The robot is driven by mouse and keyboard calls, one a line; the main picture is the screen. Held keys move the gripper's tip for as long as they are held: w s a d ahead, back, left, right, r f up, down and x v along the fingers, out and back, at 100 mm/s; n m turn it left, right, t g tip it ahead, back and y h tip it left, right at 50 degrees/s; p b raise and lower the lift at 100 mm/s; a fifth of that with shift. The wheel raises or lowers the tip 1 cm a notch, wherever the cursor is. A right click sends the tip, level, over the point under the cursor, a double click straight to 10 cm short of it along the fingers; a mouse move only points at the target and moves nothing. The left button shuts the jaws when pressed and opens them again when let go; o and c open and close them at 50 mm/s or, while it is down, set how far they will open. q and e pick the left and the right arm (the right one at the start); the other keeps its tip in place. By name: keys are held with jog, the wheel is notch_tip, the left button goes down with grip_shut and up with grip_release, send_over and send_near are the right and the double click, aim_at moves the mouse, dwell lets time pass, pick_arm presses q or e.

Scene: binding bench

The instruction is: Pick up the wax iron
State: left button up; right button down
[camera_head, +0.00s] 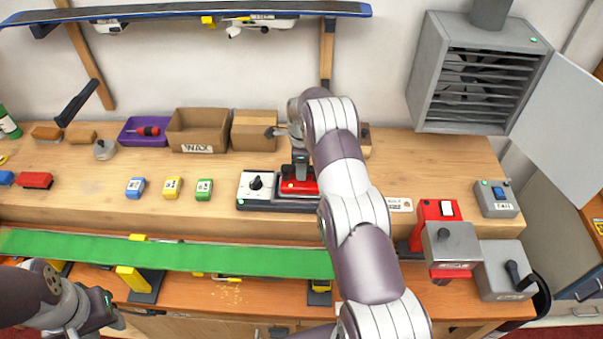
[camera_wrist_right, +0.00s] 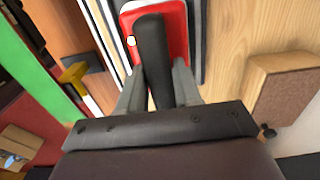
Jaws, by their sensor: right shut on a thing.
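The wax iron, with a red body (camera_head: 299,187) and a dark handle, is at the right end of a dark station (camera_head: 262,205) on the wooden bench. In the right wrist view its black handle (camera_wrist_right: 154,55) stands between the fingers, with the red body (camera_wrist_right: 178,30) below it. My right gripper (camera_head: 300,163) is shut on the handle from above; it also shows in the right wrist view (camera_wrist_right: 158,88). I cannot tell whether the iron is clear of the station. My left gripper (camera_head: 112,319) is low at the left, away from the iron, its jaw opening unclear.
A white panel with a black knob (camera_head: 256,184) is left of the iron. Blue (camera_head: 136,187), yellow (camera_head: 172,187) and green (camera_head: 204,189) blocks stand further left. Behind are a box marked WAX (camera_head: 198,130) and a purple tray (camera_head: 132,139). A green strip (camera_head: 170,254) runs in front.

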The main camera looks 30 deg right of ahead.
jog(key=shift+w+d+r+b, duration=0.1)
jog(key=shift+r+b, duration=0.45)
jog(key=shift+r, duration=0.1)
notch_tip(320, 180, up, 3)
jog(key=shift+f, duration=0.1)
jog(key=s+d+r+b, duration=0.3)
jog(key=s+r+b, duration=0.2)
jog(key=s, duration=0.6)
jog(key=shift+s+r, duration=0.25)
jog(key=shift+r, duration=0.7)
